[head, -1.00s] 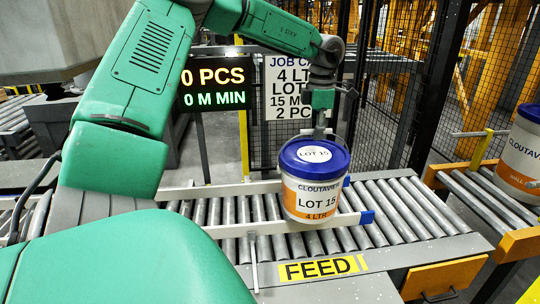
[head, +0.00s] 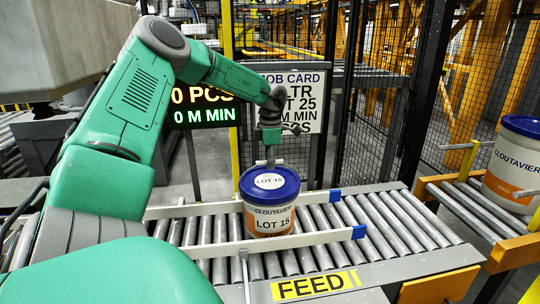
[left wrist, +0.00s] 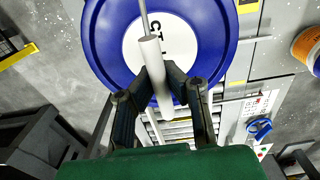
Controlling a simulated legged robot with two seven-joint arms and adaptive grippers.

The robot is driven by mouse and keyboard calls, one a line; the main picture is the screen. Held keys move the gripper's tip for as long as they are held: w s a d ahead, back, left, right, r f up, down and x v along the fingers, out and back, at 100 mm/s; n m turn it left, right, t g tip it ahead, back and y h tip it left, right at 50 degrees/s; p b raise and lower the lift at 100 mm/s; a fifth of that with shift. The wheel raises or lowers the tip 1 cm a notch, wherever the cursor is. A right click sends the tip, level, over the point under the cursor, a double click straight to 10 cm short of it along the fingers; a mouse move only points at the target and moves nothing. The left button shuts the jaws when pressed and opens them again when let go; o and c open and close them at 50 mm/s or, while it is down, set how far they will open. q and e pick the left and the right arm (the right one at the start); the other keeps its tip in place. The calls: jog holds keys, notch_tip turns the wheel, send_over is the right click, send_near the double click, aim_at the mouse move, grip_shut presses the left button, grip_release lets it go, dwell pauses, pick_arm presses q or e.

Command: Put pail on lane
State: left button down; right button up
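The pail (head: 268,218), white with a blue lid and marked LOT 15, is at the FEED roller lane (head: 395,225), between two white guide rails. The front rail hides its lower edge, so contact with the rollers is not clear. My left gripper (head: 271,150) is right above the lid. In the left wrist view, the fingers (left wrist: 163,78) close on the pale handle grip (left wrist: 155,65) of the pail, over the blue lid (left wrist: 215,35). My right gripper is not in view.
Another pail (head: 512,170) with an orange band stands on a side conveyor at the right. Behind the lane are a lit counter sign (head: 205,108), a partly covered job card (head: 305,90) showing "25", and a mesh fence (head: 400,100). Rollers right of the pail are clear.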

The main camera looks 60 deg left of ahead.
aim_at(270, 180)
pick_arm(q)
jog(key=shift+w+f, duration=0.1)
jog(key=shift+f, duration=1.85)
jog(key=c, duration=1.7)
grip_release()
jog(key=shift+s+d, duration=0.1)
jog(key=shift+s, duration=0.1)
notch_tip(270, 180, up, 12)
jog(key=shift+r+b, duration=0.1)
jog(key=shift+b, duration=0.35)
